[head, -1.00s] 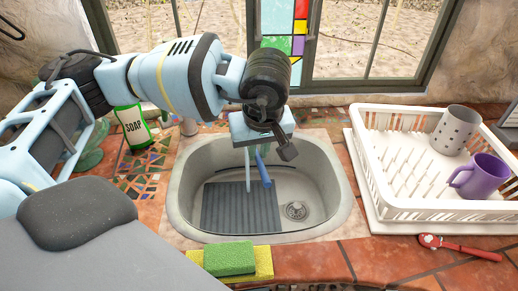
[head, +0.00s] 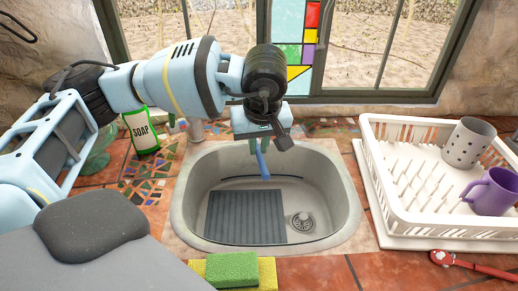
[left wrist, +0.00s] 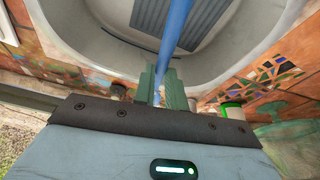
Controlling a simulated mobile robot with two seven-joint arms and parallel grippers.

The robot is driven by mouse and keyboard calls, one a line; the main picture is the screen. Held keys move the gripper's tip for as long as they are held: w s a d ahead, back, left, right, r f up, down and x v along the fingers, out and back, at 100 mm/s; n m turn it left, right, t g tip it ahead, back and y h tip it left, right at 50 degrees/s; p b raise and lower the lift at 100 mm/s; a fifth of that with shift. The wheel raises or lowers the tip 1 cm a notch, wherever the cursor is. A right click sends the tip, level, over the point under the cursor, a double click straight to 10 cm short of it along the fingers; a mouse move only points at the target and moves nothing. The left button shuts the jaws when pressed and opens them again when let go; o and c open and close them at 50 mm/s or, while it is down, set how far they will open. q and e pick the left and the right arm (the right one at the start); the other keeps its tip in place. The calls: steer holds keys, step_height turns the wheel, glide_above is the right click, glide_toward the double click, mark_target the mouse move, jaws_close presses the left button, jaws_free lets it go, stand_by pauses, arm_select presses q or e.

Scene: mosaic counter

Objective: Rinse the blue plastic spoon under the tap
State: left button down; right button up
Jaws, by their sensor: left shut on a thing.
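My left gripper (head: 257,146) hangs over the back of the sink (head: 330,215) and points down. Its greenish fingers are shut on the blue plastic spoon (head: 263,167), whose visible blue part slants down over the basin. In the left wrist view the gripper (left wrist: 163,85) holds the spoon (left wrist: 175,32), which extends away over the basin. Which end is gripped is hard to tell. The tap's spout is not clearly visible; a pale post (head: 195,130) behind the sink may be its base. I see no clear water stream. My right gripper is not in view.
A green soap bottle (head: 143,131) stands left of the sink. Green (head: 232,268) and yellow (head: 268,273) sponges lie at the front edge. Right is a white dish rack (head: 420,223) with a grey cup (head: 468,142) and purple mug (head: 491,190). The basin holds a ribbed grey mat (head: 245,217).

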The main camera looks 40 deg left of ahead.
arm_select(q)
steer(key=shift+w+d, duration=0.1)
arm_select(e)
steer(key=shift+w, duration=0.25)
arm_select(q)
steer(key=shift+w+d, duration=0.3)
steer(key=shift+w, duration=0.1)
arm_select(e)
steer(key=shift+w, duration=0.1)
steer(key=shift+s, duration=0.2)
arm_select(q)
steer(key=shift+s+a, duration=0.1)
steer(key=shift+s+a, duration=0.15)
steer(key=shift+s, duration=0.1)
steer(key=shift+s+a, duration=0.15)
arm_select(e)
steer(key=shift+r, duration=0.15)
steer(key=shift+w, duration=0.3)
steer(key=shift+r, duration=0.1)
